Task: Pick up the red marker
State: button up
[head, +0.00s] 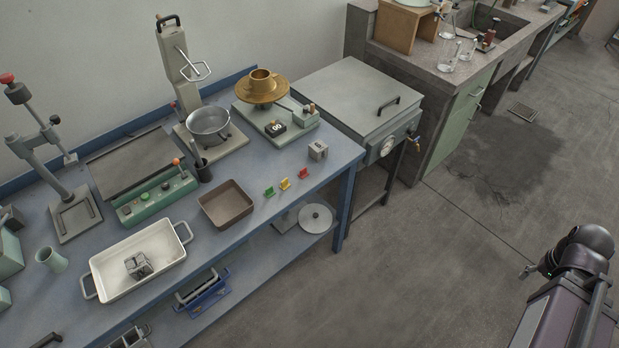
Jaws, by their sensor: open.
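The red marker (304,173) is a small upright tab near the front edge of the blue bench, at the right end of a short row. A yellow marker (285,184) and a green marker (269,191) stand to its left. My gripper (526,271) shows only as a small tip at the lower right, beside my dark folded arm. It is open, over the floor and far from the red marker. Most of it is hidden behind the arm.
A grey block (318,150) stands just behind the red marker. A brown tray (227,205) lies left of the markers, and a balance with a brass pan (262,88) stands behind. A steel cabinet (352,98) adjoins the bench. Open floor (420,265) lies between bench and arm.

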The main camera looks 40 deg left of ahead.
aim_at(303, 173)
jog(key=z, duration=0.1)
jog(key=k, duration=1.5)
jog(key=u, duration=1.75)
jog(key=i, duration=0.75)
jog(key=z, duration=0.15)
